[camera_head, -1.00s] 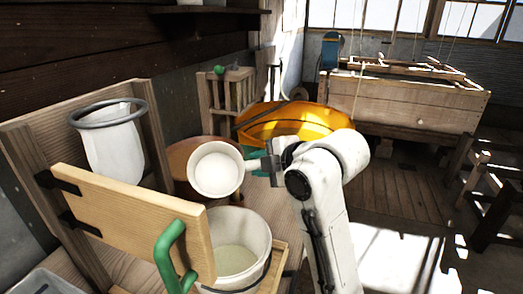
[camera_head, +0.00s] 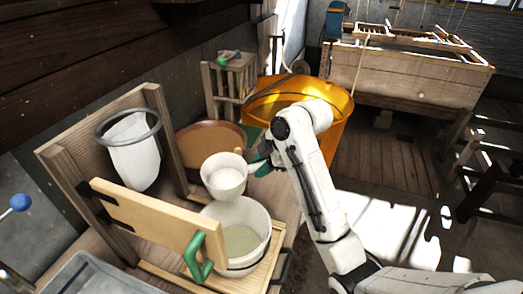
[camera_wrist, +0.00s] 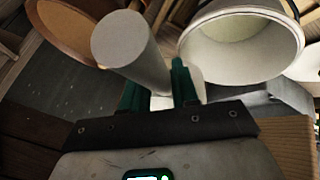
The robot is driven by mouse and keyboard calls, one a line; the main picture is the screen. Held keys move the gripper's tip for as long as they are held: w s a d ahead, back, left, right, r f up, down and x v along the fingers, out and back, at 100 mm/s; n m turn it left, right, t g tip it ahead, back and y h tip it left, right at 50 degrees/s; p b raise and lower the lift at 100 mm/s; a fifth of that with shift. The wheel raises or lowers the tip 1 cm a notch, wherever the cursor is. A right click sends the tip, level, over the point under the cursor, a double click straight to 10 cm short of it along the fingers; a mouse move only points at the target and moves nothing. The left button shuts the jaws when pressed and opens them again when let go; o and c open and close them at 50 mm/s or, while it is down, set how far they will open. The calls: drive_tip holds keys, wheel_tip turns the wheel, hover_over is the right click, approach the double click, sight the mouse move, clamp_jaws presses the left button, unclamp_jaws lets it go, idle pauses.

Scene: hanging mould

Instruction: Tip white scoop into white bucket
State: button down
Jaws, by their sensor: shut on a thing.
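The white scoop (camera_head: 223,178) is a round cup with its open mouth facing up and toward the head camera; its inside looks white. My gripper (camera_head: 261,163) is shut on its handle, to the right of the cup. The wrist view shows the green-tipped gripper (camera_wrist: 157,77) and the scoop's outer side and base (camera_wrist: 124,40). The white bucket (camera_head: 259,262) stands just below and in front of the scoop, with pale greenish material inside. In the wrist view the bucket (camera_wrist: 292,50) is right of the scoop. The gap between scoop and bucket rim is hard to judge.
A wooden board with a green handle (camera_head: 196,257) stands left of the bucket. A white filter bag in a dark ring (camera_head: 135,160) hangs behind it. An orange tub (camera_head: 335,130) stands behind my arm. A brown round tray (camera_head: 205,137) lies behind the scoop.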

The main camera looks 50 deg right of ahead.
drive_tip(key=shift+r+g+y+p, duration=0.1)
drive_tip(key=shift+g+y+p, duration=0.4)
drive_tip(key=shift+p, duration=0.65)
drive_tip(key=shift+r, duration=2.1)
